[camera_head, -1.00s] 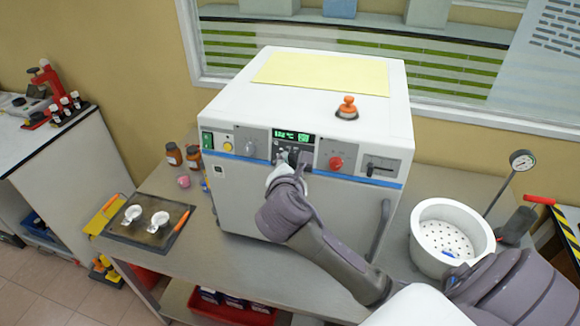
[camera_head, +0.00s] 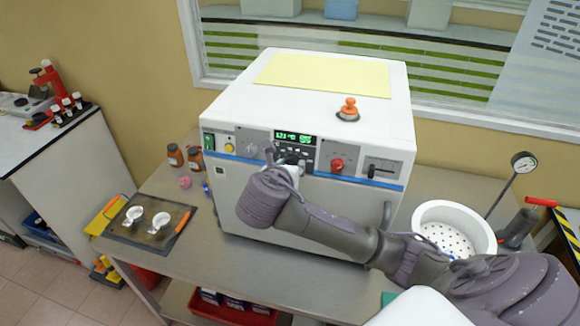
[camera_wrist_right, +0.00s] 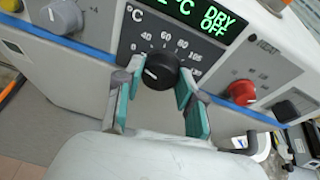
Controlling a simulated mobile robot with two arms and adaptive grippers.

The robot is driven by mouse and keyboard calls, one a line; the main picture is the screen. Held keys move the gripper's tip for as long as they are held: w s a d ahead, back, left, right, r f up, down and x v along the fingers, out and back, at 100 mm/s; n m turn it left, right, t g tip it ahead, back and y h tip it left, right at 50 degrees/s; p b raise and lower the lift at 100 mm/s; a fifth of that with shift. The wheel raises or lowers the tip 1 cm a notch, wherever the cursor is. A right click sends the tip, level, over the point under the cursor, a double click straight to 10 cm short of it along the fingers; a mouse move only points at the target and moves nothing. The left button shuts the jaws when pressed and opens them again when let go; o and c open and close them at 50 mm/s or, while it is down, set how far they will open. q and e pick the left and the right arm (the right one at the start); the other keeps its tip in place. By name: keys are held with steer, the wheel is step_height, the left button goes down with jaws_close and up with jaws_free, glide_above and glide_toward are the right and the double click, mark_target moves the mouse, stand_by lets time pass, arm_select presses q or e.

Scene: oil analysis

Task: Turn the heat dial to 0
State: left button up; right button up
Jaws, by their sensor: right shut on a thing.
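The white oven (camera_head: 230,105) stands on the bench with its control panel facing me. A black dial (camera_wrist_right: 160,69) with a °C scale sits mid-panel in the right wrist view. Its white pointer mark is on its left side. My right gripper (camera_wrist_right: 155,82) is shut on this black dial, one teal-padded finger on each side. In the head view my right wrist and gripper (camera_head: 283,165) cover the dial. A red dial (camera_wrist_right: 242,92) beneath the label HEAT is to the right, apart from the fingers; it also shows in the head view (camera_head: 337,165). My left gripper is not in view.
A grey knob (camera_wrist_right: 62,16) is left of the black dial and a black slider (camera_head: 372,171) is at the panel's right. A tray (camera_head: 135,238) with two white cups lies at left. A white perforated pot (camera_head: 430,212) stands at right.

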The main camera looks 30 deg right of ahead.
steer(key=shift+f+n, duration=0.1)
steer(key=shift+n, duration=0.4)
steer(key=o, duration=1.1)
steer(key=shift+o, duration=0.2)
steer(key=v, duration=1.2)
steer(key=shift+a+f, duration=0.1)
